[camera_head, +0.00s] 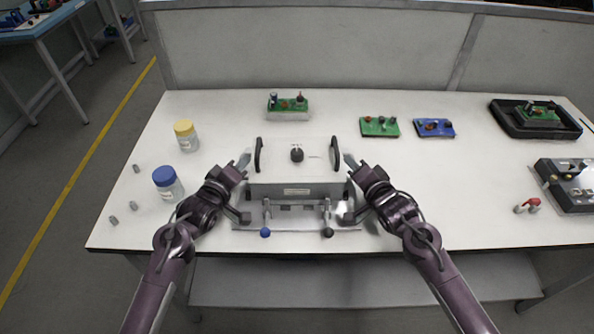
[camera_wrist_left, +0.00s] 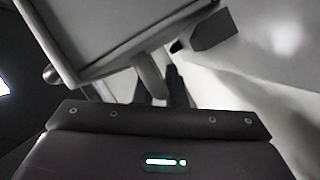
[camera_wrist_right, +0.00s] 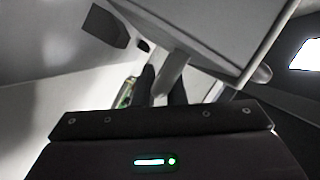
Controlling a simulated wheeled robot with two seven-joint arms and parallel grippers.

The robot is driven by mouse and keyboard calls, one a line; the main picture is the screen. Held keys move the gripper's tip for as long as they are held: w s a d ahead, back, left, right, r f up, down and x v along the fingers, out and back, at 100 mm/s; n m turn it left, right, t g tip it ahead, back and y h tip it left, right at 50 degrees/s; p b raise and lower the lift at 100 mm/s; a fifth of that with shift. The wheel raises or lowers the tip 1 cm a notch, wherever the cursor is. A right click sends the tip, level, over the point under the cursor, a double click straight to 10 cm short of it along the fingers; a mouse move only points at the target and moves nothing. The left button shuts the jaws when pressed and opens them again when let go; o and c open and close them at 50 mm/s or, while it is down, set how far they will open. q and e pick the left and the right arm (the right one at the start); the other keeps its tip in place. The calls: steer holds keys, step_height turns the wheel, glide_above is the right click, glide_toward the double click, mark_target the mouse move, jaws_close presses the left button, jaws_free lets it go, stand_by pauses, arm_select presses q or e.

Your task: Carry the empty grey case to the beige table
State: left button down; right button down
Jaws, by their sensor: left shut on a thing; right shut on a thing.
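The grey case (camera_head: 295,174) is at the middle of the pale work table's front part, with a black knob on its top and a black handle on each side. I cannot see into it. My left gripper (camera_head: 245,160) is shut on its left handle (camera_head: 258,156). My right gripper (camera_head: 348,162) is shut on its right handle (camera_head: 335,154). The left wrist view shows the case (camera_wrist_left: 105,30) close above the fingers, and the right wrist view shows it (camera_wrist_right: 215,30) likewise. Whether the case touches the table is unclear. No clearly beige table shows apart from this pale one.
A metal fixture (camera_head: 297,210) with blue and black knobs is at the case's front. Two jars (camera_head: 186,135) (camera_head: 168,183) stand left. Circuit boards (camera_head: 288,106) (camera_head: 380,126) (camera_head: 434,128) lie behind; a black tray (camera_head: 510,122) is at right. Another table (camera_head: 45,30) stands far left.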

arm_select(q)
steer(key=shift+w+r, duration=0.1)
steer(key=shift+r, duration=0.1)
arm_select(e)
steer(key=shift+w+r, duration=0.1)
steer(key=shift+r, duration=0.15)
